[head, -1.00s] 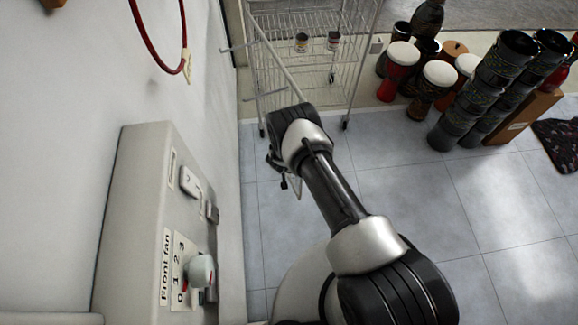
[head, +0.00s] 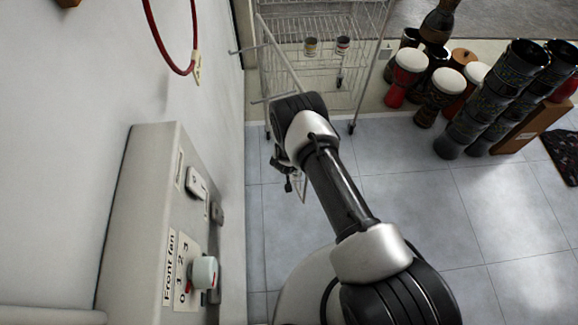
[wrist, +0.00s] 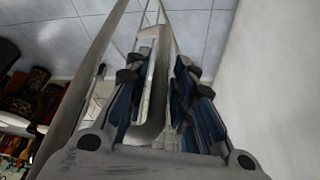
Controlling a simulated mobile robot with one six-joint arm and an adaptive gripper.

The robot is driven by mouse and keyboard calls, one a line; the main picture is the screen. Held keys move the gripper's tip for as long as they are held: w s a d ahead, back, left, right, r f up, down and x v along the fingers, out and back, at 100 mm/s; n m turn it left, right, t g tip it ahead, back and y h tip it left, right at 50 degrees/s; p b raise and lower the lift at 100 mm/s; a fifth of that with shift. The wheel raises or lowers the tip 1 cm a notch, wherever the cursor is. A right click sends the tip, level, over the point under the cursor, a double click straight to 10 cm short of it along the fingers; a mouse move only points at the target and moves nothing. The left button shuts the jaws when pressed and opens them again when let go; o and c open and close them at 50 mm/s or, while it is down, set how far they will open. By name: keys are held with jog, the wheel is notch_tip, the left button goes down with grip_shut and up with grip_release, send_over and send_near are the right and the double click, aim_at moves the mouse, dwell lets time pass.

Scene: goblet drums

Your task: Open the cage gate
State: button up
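The wire cage (head: 330,20) stands at the top of the head view, a silver mesh frame on castors. A thin straight bar (head: 284,58), apparently of its gate, slants from the cage's upper left toward my gripper. My gripper (head: 284,178) is mostly hidden behind my wrist, with a piece of pale metal frame showing below it. In the wrist view, my gripper's two fingers (wrist: 157,90) stand apart on either side of a bent grey metal bar (wrist: 158,110). A gap shows on the bar's right, so no firm grip is visible. Another grey tube (wrist: 92,72) slants past the left finger.
A white wall with a control box (head: 145,215) and a red hoop (head: 160,45) fills the left side. Several drums (head: 440,95) stand at the upper right. Two small cans (head: 311,46) sit in the cage.

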jog(key=d+v, duration=0.1)
jog(key=v, duration=0.7)
jog(key=shift+a+r, duration=0.3)
jog(key=shift+a, duration=0.25)
jog(key=w+a+r+y, duration=0.1)
jog(key=w+r, duration=0.1)
jog(key=r, duration=0.5)
jog(key=w+a+r+y, duration=0.1)
jog(key=w+r, duration=0.1)
jog(key=r, duration=0.6)
jog(key=s+d+r+n+y, duration=0.1)
jog(key=s+r+n, duration=0.15)
jog(key=r, duration=1.55)
jog(key=s+d+r, duration=0.3)
jog(key=s+r, duration=0.4)
jog(key=r, duration=0.1)
jog(key=s+d+r, duration=0.2)
jog(key=s+r, duration=0.5)
jog(key=r, duration=0.1)
jog(key=s+d+r+h, duration=0.1)
jog(key=s+d, duration=0.2)
jog(key=s, duration=0.5)
jog(key=s+d+r, duration=0.2)
jog(key=s+d, duration=0.1)
jog(key=s, duration=0.5)
jog(key=shift+d+n+h, duration=0.25)
jog(key=shift+n+h, duration=0.1)
jog(key=shift+h, duration=0.05)
jog(key=shift+o, duration=0.6)
